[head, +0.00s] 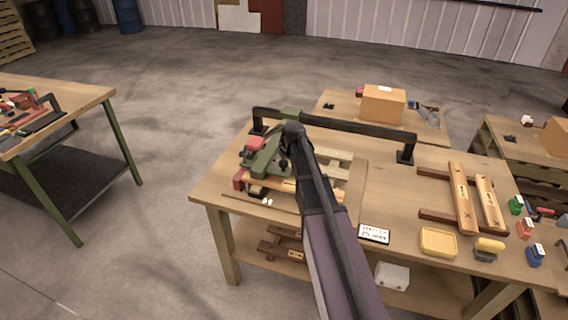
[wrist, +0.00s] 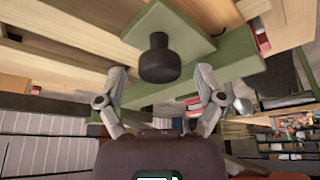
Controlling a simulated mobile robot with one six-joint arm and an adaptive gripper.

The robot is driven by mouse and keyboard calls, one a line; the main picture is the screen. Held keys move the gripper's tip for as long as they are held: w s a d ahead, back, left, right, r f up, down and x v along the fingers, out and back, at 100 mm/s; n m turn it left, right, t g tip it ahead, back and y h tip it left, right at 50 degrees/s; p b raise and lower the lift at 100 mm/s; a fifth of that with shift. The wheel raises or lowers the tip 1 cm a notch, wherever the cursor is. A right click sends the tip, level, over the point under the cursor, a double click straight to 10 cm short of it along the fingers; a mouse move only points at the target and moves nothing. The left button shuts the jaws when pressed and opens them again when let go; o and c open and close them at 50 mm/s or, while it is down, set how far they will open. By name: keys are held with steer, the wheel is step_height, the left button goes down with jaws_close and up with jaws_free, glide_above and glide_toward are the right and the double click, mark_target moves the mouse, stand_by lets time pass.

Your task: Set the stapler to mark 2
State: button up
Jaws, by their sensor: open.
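A green device with red parts (head: 262,158), which looks like the stapler, sits at the left of the main bench over pale wooden slats. In the wrist view a green body (wrist: 240,68) with a black round knob (wrist: 160,60) fills the upper middle. My gripper (wrist: 161,76) is open, one finger on each side of the knob in the picture. I cannot tell whether the fingers touch it. In the head view my arm covers part of the device and the gripper is mostly hidden. I cannot read any mark, including mark 2.
A black rail (head: 350,132) on posts spans the bench behind the device. A small display (head: 374,234), a yellow tray (head: 438,242) and wooden pieces (head: 463,198) lie to the right. A cardboard box (head: 383,104) stands on a bench behind. Open floor lies to the left.

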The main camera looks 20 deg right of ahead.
steer(key=shift+c, duration=0.2)
jaws_close()
steer(key=shift+s, duration=0.2)
